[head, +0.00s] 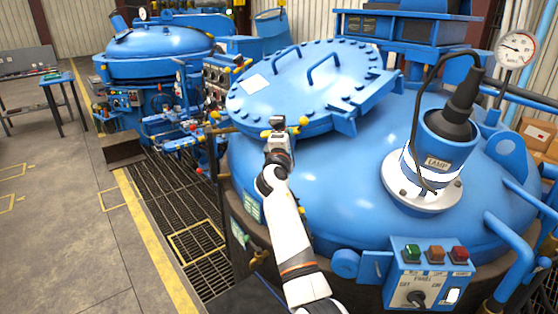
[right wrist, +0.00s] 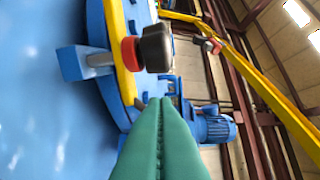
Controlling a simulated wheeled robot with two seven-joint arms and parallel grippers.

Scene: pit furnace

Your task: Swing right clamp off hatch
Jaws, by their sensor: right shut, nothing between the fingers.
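The blue round hatch (head: 300,75), with two bar handles and a ring of bolts, lies on top of the large blue furnace lid (head: 350,185). My right gripper (head: 277,122) is at the hatch's near edge, its fingers hard to make out in the head view. Yellow clamp parts (head: 303,121) show beside it. In the right wrist view, the green fingers (right wrist: 160,102) are shut and empty. Their tips are close to a yellow clamp bar (right wrist: 122,60) with a red collar and a black knob (right wrist: 156,47). Contact cannot be told. My left gripper is out of view.
A lamp unit (head: 440,150) stands on the lid at the right, with a gauge (head: 516,46) behind it. A control box (head: 430,277) with coloured buttons is at the front right. A second furnace (head: 155,50) stands at the back left.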

